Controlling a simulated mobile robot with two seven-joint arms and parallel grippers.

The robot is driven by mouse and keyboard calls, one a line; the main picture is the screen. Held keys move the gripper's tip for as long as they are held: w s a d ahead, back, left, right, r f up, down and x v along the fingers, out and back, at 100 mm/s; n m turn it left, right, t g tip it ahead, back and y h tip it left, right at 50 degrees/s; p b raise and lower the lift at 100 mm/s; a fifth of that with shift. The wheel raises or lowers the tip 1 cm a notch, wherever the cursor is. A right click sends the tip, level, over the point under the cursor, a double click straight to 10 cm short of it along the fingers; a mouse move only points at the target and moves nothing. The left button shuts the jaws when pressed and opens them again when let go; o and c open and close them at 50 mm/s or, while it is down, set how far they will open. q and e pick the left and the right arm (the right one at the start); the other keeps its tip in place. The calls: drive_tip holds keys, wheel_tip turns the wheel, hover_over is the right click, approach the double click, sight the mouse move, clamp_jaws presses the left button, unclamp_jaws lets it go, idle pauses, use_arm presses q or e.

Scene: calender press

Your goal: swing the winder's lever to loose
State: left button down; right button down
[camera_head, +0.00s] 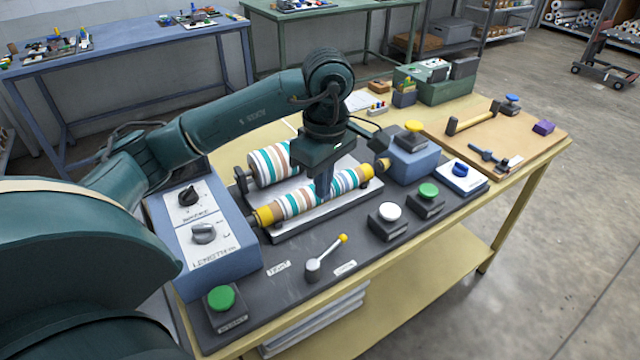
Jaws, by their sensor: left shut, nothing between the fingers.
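The winder's lever (325,257) is a small grey arm with a yellow tip on the dark mat (300,300) at the table's near edge. It slants up to the right from its round pivot. Two small white labels flank it: one at the left (278,268) and one at the right (345,268); their print is too small to read surely. My left gripper (323,192) points down at the front striped roller (290,204), behind the lever and apart from it. Its fingers are shut and empty; I cannot tell whether they touch the roller. My right gripper is not in view.
A blue box with two knobs (212,267) stands left of the lever, with a green button (221,298) in front. White (389,212) and green (428,191) buttons stand to the right. A second striped roller (270,165) lies behind. The mat around the lever is clear.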

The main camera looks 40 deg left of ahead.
use_arm(q)
hover_over(327, 256)
drive_tip(key=w+a, duration=0.3)
wheel_tip(327, 256, down, 8)
drive_tip(key=r, duration=0.1)
drive_tip(key=f+p, duration=0.1)
drive_tip(key=d+f, duration=0.1)
drive_tip(key=f, duration=0.1)
drive_tip(key=shift+s+d+f+p, duration=0.15)
drive_tip(key=shift+f+p, duration=0.15)
drive_tip(key=shift+p, duration=0.1)
drive_tip(key=shift+d+f, duration=0.2)
drive_tip(key=shift+f, duration=0.1)
drive_tip(key=shift+d+f, duration=0.1)
drive_tip(key=shift+f, duration=0.1)
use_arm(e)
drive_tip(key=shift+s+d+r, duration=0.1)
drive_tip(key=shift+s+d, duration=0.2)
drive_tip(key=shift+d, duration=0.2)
